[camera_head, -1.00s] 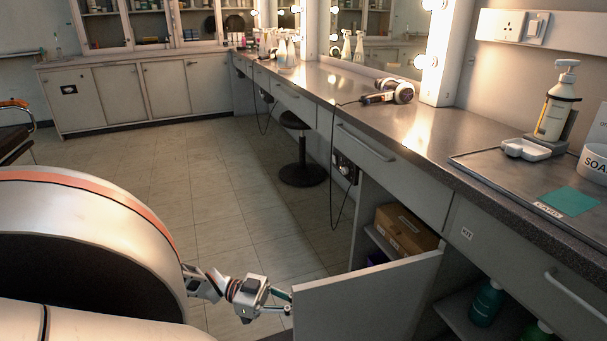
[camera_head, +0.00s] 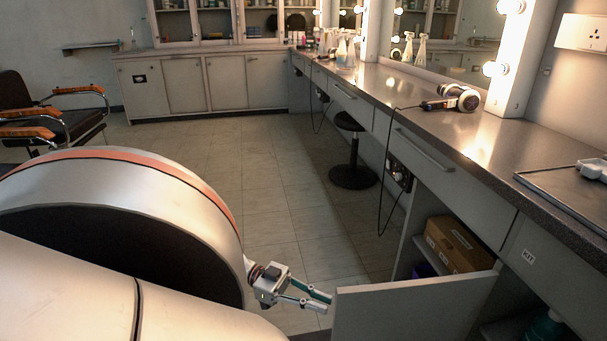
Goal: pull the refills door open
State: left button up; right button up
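A pale grey cabinet door (camera_head: 412,306) under the counter stands swung out from the cabinet front. Its outer face and any label on it are turned from view or hidden, so I cannot read its name. Behind it the open cabinet shows a shelf with a cardboard box (camera_head: 459,245). My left gripper (camera_head: 318,300) is at the door's free edge, on its left side. Its two fingers are apart with a gap between them, and no part of the door shows between them. Whether a fingertip touches the edge I cannot tell. My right gripper is not in view.
The counter (camera_head: 440,125) runs along the right, with a hair dryer (camera_head: 458,98) and a tray (camera_head: 570,190) on it. A black stool (camera_head: 352,150) stands below it. A chair (camera_head: 50,112) is at the left. The tiled floor (camera_head: 230,170) between is clear.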

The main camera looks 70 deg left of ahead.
pick_arm(q)
jog(key=shift+v, duration=2.7)
